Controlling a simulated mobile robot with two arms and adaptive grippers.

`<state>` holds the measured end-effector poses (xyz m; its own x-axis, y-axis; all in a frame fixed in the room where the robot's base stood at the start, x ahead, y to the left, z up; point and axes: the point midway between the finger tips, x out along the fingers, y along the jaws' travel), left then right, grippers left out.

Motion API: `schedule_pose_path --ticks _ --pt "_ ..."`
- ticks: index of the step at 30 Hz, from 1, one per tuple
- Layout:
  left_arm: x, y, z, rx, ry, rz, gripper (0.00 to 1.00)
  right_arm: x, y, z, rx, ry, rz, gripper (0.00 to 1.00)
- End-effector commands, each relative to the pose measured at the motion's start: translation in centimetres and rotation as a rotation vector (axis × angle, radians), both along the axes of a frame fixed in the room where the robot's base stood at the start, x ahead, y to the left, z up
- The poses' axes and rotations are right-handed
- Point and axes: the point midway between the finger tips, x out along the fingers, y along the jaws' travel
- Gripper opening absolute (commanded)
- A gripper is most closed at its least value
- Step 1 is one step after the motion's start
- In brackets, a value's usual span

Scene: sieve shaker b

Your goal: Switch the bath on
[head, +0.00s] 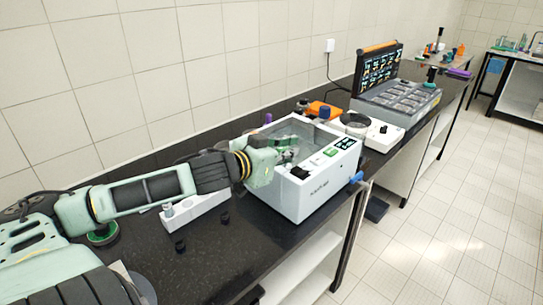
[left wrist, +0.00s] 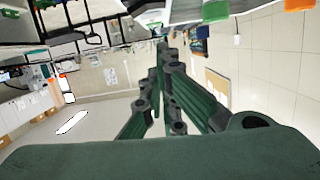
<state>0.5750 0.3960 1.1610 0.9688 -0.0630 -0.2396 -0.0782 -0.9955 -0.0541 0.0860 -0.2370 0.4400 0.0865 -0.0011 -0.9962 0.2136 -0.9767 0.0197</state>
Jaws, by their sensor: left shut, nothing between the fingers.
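The bath is a white box (head: 318,190) with an open basin, on the black bench in the head view. Its top front panel carries a green display (head: 330,152), a dark panel with lit keys (head: 346,143) and a black knob or switch (head: 299,172). My left gripper (head: 288,156) is over the near left part of the bath, close to the panel; I cannot tell whether it touches. It is shut and empty; in the left wrist view its green fingers (left wrist: 165,60) come together. My right gripper is not in view.
A white block with holes (head: 195,207) and small black caps (head: 180,246) stand left of the bath. A white device with a round dish (head: 362,126) and a grey machine with a dark screen (head: 395,100) stand behind it. A blue part (head: 356,178) sticks out at the bath's right side.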

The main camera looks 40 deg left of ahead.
Motion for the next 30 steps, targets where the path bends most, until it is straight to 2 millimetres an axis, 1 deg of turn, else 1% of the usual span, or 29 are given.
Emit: schedule_pose_path --ticks 5,16,21,30 --pt "-1.6 0.0 0.3 0.0 0.003 -0.001 0.0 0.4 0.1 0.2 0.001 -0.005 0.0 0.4" --pt "-5.6 0.3 1.5 -0.002 0.0 0.0 0.0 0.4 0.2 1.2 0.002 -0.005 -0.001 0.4" --pt "-6.4 0.4 1.8 0.001 -0.002 0.0 0.0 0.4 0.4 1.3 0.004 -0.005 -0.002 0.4" --pt "-6.5 0.4 1.8 0.002 -0.002 -0.001 0.0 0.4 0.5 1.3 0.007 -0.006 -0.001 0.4"
